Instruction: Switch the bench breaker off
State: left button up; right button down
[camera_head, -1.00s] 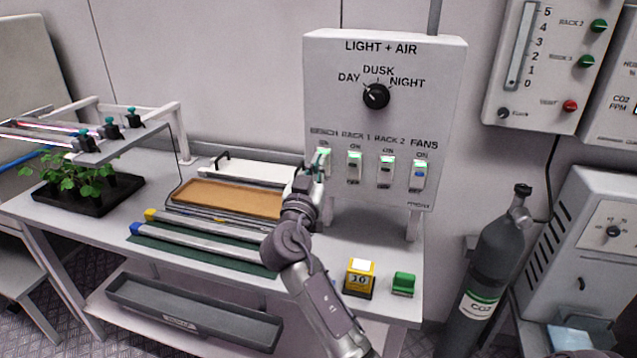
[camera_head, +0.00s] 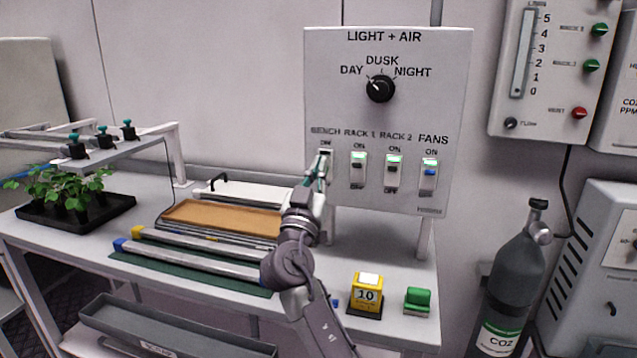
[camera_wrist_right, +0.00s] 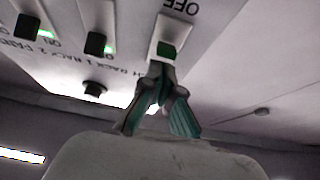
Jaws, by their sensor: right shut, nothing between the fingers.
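The bench breaker (camera_head: 325,155) is the leftmost switch in the row on the white LIGHT + AIR panel (camera_head: 455,100). In the right wrist view the panel appears upside down. There the shut fingertips (camera_wrist_right: 160,72) meet at the ON-side end of the bench breaker (camera_wrist_right: 176,28), and a dark green patch shows on its plate. The fingers partly cover it, so I cannot tell the lever position or certain contact. My left gripper is out of view.
Close to the right are the rack 1 (camera_head: 358,168), rack 2 (camera_head: 394,172) and fans (camera_head: 429,175) breakers, showing green lights. A yellow block (camera_head: 366,296) and a green block (camera_head: 417,301) stand on the bench below. A cork-coloured tray (camera_head: 225,216) lies left of my arm.

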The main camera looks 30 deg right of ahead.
jog(key=shift+s+a+r, duration=0.1)
jog(key=shift+s+a, duration=0.05)
jog(key=shift+s, duration=0.1)
jog(key=v, duration=1.1)
jog(key=shift+a+f, duration=0.15)
jog(key=shift+f, duration=0.2)
